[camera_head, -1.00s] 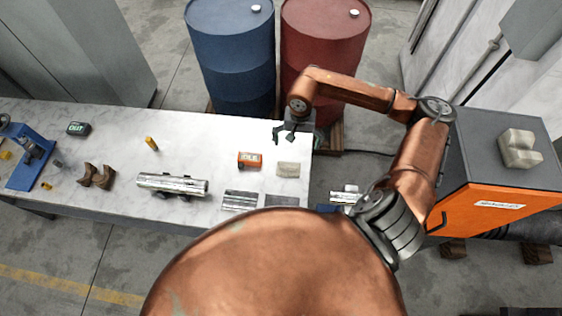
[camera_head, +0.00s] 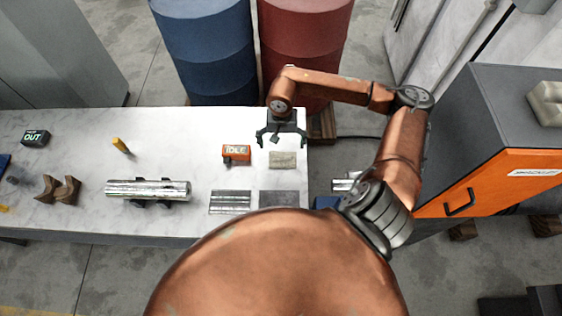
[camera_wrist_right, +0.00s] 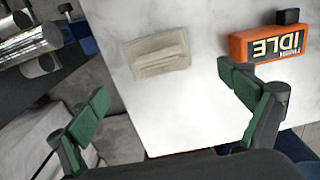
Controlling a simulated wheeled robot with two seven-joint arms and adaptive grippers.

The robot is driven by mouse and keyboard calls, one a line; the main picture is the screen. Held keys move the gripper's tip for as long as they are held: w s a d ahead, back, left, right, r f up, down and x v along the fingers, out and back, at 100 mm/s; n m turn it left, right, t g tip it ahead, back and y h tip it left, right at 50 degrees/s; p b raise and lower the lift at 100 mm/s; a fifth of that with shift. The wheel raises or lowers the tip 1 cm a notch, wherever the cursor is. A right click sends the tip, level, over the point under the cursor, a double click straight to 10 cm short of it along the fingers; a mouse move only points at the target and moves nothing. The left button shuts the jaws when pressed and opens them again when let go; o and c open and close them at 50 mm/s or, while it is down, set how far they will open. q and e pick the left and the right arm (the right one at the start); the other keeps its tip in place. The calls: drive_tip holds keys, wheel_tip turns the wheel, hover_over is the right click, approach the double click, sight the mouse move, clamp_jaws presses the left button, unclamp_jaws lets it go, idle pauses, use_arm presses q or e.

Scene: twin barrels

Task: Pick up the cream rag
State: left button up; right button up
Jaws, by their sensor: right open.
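The cream rag (camera_head: 283,159) lies flat near the right end of the white table (camera_head: 75,190). In the right wrist view the rag (camera_wrist_right: 158,55) is a pale folded cloth on the white top, near its edge. My right gripper (camera_head: 283,135) is open and empty, just behind the rag in the head view, fingers spread. In the right wrist view its green-padded fingertips (camera_wrist_right: 162,85) stand apart, with the rag beyond and roughly between them. Nothing touches the rag. My left gripper is not in view.
An orange IDLE box (camera_head: 236,153) stands close left of the rag, with metal plates (camera_head: 230,202) in front. A metal cylinder (camera_head: 148,189) lies farther left. Blue (camera_head: 205,50) and red (camera_head: 303,45) barrels stand behind the table. An orange cabinet (camera_head: 490,185) is at right.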

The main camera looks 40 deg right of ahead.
sight(283, 156)
drive_tip(key=f, duration=0.2)
drive_tip(key=f+p, duration=0.1)
drive_tip(key=f, duration=0.3)
drive_tip(key=shift+s+f+p, duration=0.25)
drive_tip(key=shift+f+p, duration=0.05)
drive_tip(key=shift+f, duration=0.65)
drive_tip(key=shift+c, duration=0.5)
drive_tip(key=c, duration=1.1)
drive_tip(key=shift+s+a+f, duration=0.1)
drive_tip(key=shift+s, duration=0.05)
drive_tip(key=c, duration=0.7)
